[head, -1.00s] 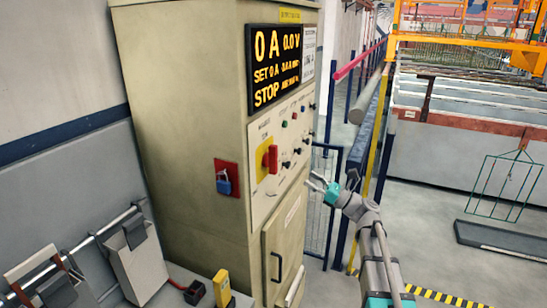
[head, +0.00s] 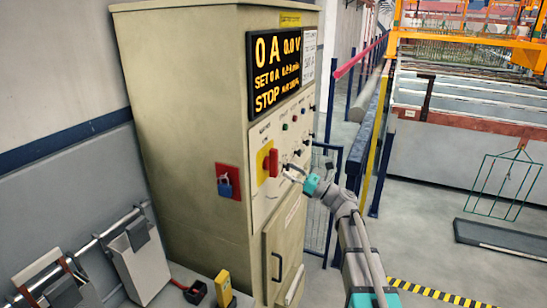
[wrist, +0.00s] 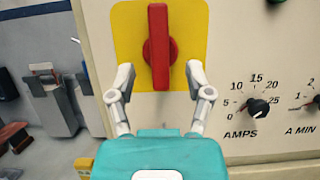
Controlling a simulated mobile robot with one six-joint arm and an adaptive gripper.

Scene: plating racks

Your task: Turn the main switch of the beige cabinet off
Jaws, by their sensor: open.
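The beige cabinet (head: 190,120) stands left of centre in the head view. Its main switch is a red handle (head: 271,162) on a yellow plate (head: 262,165) on the control panel. In the wrist view the red handle (wrist: 158,48) is upright on the yellow plate (wrist: 190,30). My gripper (head: 290,172) is open and empty, in front of the panel, close to the switch. In the wrist view its two fingers (wrist: 160,77) stand either side of the handle's lower part. I cannot tell how much gap is left between the fingertips and the plate.
An AMPS knob (wrist: 257,107) sits right of the switch. A display (head: 275,68) above reads 0 A, 0.0 V and STOP. A blue padlock (head: 224,187) hangs on a red plate on the cabinet's side. Grey holders (head: 135,262) stand at the lower left. A blue fence (head: 322,200) is behind.

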